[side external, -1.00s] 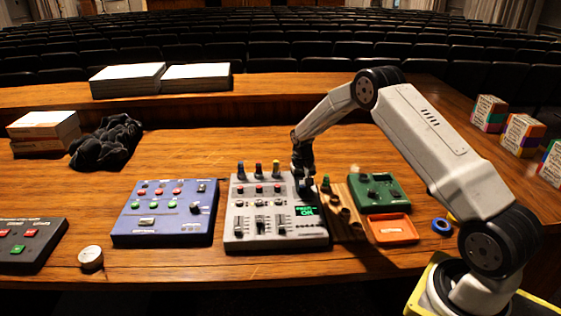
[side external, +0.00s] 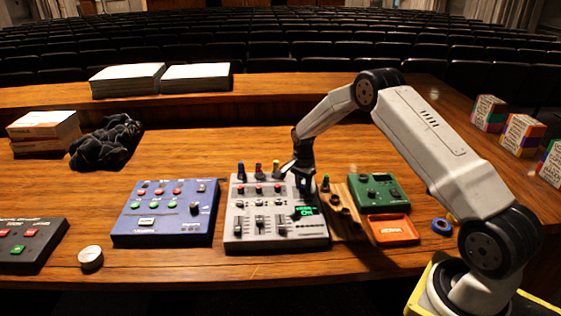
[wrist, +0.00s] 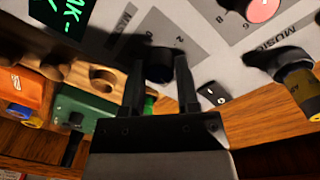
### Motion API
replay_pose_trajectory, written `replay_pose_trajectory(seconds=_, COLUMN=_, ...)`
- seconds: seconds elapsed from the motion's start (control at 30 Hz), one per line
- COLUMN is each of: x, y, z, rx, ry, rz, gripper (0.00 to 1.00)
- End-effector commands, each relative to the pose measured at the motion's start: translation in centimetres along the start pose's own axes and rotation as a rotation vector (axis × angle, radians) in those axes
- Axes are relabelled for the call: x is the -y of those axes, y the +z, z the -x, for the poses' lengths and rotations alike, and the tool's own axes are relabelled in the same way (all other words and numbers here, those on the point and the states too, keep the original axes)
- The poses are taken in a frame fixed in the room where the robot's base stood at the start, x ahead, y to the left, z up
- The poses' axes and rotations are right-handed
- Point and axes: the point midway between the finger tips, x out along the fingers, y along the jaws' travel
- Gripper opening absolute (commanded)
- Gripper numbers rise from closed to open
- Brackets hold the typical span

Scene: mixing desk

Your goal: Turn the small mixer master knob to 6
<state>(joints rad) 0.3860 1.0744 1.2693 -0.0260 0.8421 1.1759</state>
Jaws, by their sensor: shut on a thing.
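The small grey mixer (side external: 250,222) stands in the middle of the desk, with a lit green display (side external: 305,211), faders and rows of knobs. My gripper (side external: 303,186) reaches down over its upper right part. In the wrist view my gripper (wrist: 160,80) has its two dark fingers on either side of a dark round knob (wrist: 160,62), shut on it. Printed scale numbers surround this knob on a darker grey panel (wrist: 190,40). The fingers hide part of the knob, and I cannot read its pointer.
Left of the mixer are a blue control box (side external: 165,226) and a dark box (side external: 30,256). To the right are a wooden holder (side external: 345,228), a green box (side external: 380,188) and an orange tray (side external: 392,230). Upright coloured knobs (side external: 258,170) line the mixer's back edge.

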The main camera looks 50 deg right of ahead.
Motion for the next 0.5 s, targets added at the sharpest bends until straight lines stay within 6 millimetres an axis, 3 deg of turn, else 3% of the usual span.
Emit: replay_pose_trajectory(seconds=0.5, x=0.03, y=-0.01, z=0.1, rx=0.011, ry=0.0, rz=-0.22, gripper=0.0)
